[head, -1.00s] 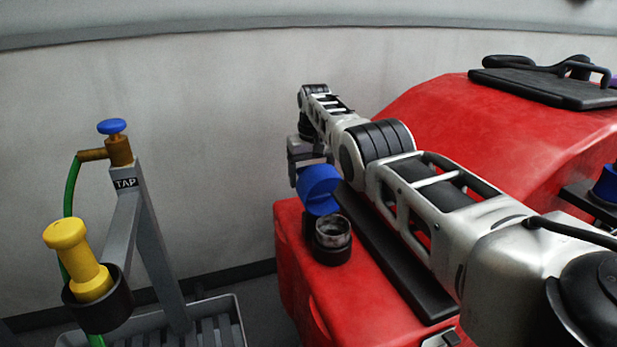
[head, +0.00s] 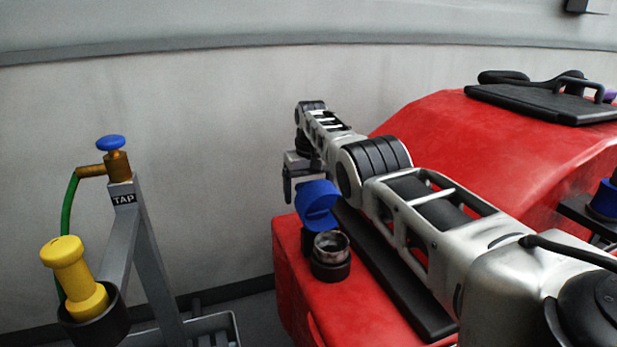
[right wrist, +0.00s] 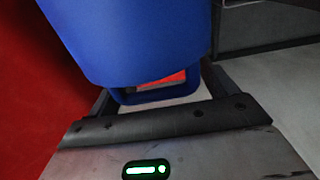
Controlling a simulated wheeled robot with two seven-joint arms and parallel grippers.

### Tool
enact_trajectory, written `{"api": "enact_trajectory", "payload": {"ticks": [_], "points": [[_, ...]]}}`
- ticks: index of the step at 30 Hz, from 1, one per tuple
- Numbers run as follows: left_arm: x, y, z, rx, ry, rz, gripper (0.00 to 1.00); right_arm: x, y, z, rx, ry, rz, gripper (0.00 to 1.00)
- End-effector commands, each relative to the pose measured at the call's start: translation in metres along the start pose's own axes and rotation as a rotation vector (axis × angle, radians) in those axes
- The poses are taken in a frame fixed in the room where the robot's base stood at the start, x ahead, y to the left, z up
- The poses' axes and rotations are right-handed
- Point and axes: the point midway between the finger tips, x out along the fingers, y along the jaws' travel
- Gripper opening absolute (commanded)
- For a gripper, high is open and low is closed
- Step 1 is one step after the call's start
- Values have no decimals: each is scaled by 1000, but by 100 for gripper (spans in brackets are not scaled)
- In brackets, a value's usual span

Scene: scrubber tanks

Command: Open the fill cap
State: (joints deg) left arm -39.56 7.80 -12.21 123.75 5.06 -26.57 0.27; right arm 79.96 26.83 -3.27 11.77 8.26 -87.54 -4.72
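The blue fill cap (head: 317,204) is tipped up on the back side of the filler neck (head: 331,253), at the front corner of the red tank (head: 440,125). The neck's round mouth is uncovered. My right gripper (head: 289,190) is just left of the cap, fingers pointing down, partly hidden by my arm and the cap. In the right wrist view the cap (right wrist: 130,35) looms large beyond the palm, with a blue loop at its lower edge. The fingers stand apart at either side of that loop, open. My left gripper is out of view.
A tap stand (head: 122,230) with a blue-knobbed brass tap (head: 116,163) and green hose (head: 70,205) stands at left. A yellow nozzle (head: 72,275) sits in its black holder. A black lid (head: 540,100) and another blue cap (head: 604,200) are at right. A grey wall is behind.

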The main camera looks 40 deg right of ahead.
Motion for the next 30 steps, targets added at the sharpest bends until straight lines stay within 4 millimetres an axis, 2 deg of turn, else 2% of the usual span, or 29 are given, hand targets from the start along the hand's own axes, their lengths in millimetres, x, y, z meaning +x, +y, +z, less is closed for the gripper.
{"api": "enact_trajectory", "payload": {"ticks": [6, 11, 18, 21, 24, 30], "points": [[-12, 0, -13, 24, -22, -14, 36, -33, 1, -1, 0, 2, 2, 85], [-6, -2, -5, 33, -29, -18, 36, -68, 0, -1, 0, 5, -1, 85], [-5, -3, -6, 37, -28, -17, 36, -123, -1, -1, -1, 2, -2, 85], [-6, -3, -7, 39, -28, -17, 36, -139, -1, 0, -1, 0, -2, 85], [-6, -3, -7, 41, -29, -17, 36, -150, -1, 0, -2, 0, -2, 85], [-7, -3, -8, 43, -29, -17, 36, -158, -1, 0, -2, -2, -2, 85]]}}
